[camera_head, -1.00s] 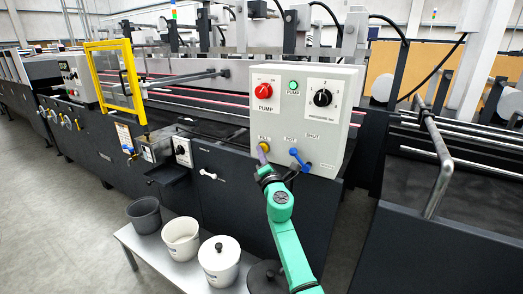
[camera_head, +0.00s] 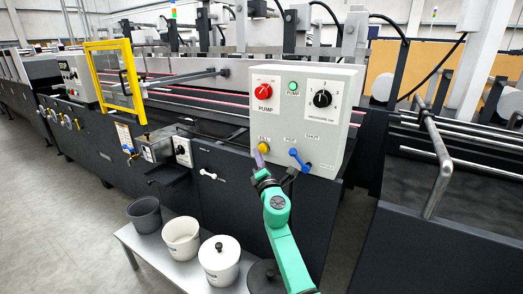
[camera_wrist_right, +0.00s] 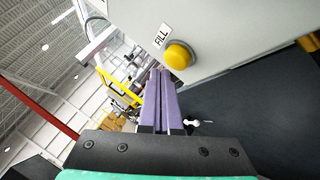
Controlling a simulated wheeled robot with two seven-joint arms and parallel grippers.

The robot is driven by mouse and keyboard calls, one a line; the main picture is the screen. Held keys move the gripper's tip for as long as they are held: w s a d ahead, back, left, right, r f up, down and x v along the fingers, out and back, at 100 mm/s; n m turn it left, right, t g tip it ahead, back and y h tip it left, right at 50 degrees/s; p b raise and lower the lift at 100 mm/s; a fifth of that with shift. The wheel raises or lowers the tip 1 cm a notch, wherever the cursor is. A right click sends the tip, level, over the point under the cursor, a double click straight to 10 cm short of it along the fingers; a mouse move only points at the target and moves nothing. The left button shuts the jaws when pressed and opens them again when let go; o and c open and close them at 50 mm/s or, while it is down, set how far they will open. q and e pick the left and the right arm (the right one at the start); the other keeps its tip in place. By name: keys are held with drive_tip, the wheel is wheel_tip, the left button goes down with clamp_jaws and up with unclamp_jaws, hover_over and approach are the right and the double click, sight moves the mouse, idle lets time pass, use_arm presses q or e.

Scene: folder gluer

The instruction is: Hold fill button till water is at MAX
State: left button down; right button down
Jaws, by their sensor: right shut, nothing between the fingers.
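The yellow fill button (camera_head: 263,147) sits at the lower left of the grey control box (camera_head: 298,122). In the right wrist view the same yellow button (camera_wrist_right: 179,55) stands out from the panel beside its FILL label (camera_wrist_right: 162,36). My right gripper (camera_head: 258,156) has purple fingers and is shut and empty, just below and left of the button. In the wrist view its fingertips (camera_wrist_right: 160,73) look apart from the button. My left gripper is not in view. I cannot make out a water level or a MAX mark.
The box also carries a red pump knob (camera_head: 264,92), a green lamp (camera_head: 293,87), a black pressure dial (camera_head: 322,98) and a blue-handled valve (camera_head: 298,157). Several pots, including a lidded white one (camera_head: 220,264), stand on a low bench (camera_head: 128,236). A metal rail (camera_head: 439,187) is at right.

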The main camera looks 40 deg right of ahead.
drive_tip(key=shift+a, duration=0.1)
drive_tip(key=a, duration=0.2)
drive_tip(key=s+a+p, duration=0.1)
drive_tip(key=a, duration=0.1)
drive_tip(key=shift+s+a, duration=0.2)
drive_tip(key=shift+a, duration=0.1)
